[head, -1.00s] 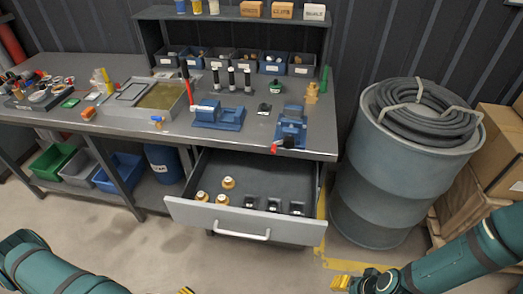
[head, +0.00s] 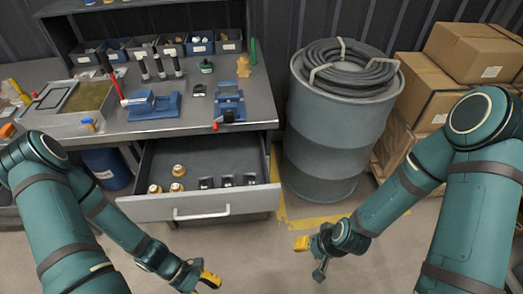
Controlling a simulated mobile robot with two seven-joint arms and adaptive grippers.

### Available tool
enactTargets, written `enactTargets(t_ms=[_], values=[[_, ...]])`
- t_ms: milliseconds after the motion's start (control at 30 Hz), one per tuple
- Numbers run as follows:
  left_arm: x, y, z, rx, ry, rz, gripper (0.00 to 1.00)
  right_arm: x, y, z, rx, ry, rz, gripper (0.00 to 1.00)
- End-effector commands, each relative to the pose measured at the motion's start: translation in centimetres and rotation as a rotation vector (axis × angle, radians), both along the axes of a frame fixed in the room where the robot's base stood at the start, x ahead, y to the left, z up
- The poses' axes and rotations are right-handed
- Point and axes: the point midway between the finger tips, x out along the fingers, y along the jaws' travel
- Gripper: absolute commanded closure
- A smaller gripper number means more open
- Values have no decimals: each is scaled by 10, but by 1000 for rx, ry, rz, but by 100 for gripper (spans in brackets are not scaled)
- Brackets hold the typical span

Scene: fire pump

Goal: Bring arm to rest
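My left arm comes in from the left, and its gripper (head: 206,280) with yellow tips hangs low over the floor in front of the drawer, partly cut by the bottom edge. My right arm comes in from the right. Its gripper (head: 304,246) hangs over the floor, right of the drawer and in front of the barrel. A small dark part (head: 320,272) sticks out below it; I cannot tell whether it is a finger or a held thing. Both grippers are apart from the bench and drawer, and their finger openings are unclear.
An open drawer (head: 240,203) juts from the workbench (head: 262,112), holding brass fittings (head: 178,171) and several black parts (head: 227,181). A blue-grey barrel (head: 335,120) carries a coiled hose (head: 350,68). Cardboard boxes (head: 413,85) stand to the right. The floor in front is clear.

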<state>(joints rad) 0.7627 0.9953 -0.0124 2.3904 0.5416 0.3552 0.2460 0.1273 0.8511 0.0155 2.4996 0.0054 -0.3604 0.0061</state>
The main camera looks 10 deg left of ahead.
Motion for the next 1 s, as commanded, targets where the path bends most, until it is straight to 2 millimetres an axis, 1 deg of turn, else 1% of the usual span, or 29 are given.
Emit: enactTargets(t_ms=[33, 67, 167, 200, 267, 300, 400, 500, 600, 667, 1000], values=[[9, -1, -1, 53, -101, -136, 57, 0, 0, 0, 0, 0, 0, 53], [14, -1, -2, 82, -163, -212, 57, 0, 0, 0, 0, 0, 0, 53], [39, -4, -2, 172, -380, -453, 57, 0, 0, 1, 0, 0, 0, 53], [51, -7, 0, 203, -473, -547, 57, 0, 0, 1, 0, 0, 0, 53], [70, -13, 4, 242, -610, -676, 57, 0, 0, 1, 0, 0, 0, 53], [83, -19, 8, 265, -698, -754, 57, 0, 0, 1, 0, 0, 0, 53], [109, -36, 20, 303, -894, -911, 57, 0, 0, 1, 0, 0, 0, 53], [128, -51, 32, 325, -1039, -1012, 57, 0, 0, 1, 0, 0, 0, 53], [138, -61, 39, 334, -1119, -1064, 57, 0, 0, 1, 0, 0, 0, 53], [140, -63, 41, 336, -1142, -1077, 57, 0, 0, 1, 0, 0, 0, 53], [141, -64, 41, 337, -1145, -1079, 57, 0, 0, 1, 0, 0, 0, 53]])
